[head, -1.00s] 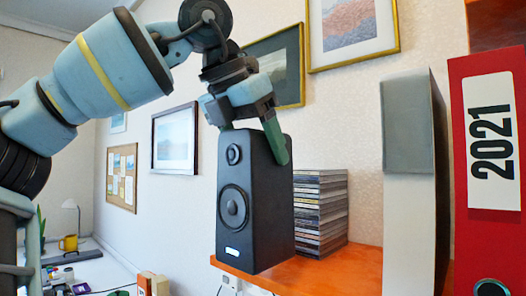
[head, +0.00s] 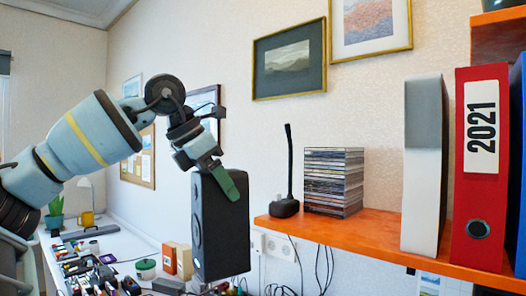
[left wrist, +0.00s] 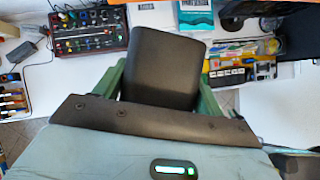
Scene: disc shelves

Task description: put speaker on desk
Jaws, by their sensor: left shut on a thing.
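My left gripper (head: 218,178) is shut on the black speaker (head: 222,228) near its top and holds it in the air, left of the orange shelf's end. The speaker stays roughly upright. In the left wrist view the speaker (left wrist: 166,70) sits between the green fingers, over the desk. The white desk (head: 128,243) lies lower left in the head view, crowded with small things; it also shows in the left wrist view (left wrist: 40,72). My right gripper does not show.
The orange shelf (head: 375,232) carries a black microphone (head: 288,180), a stack of disc cases (head: 333,182), a white binder (head: 422,190) and a red binder (head: 478,190). Small boxes (head: 178,258) and a mixer-like device (left wrist: 88,30) crowd the desk. A yellow mug (head: 87,218) stands farther back.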

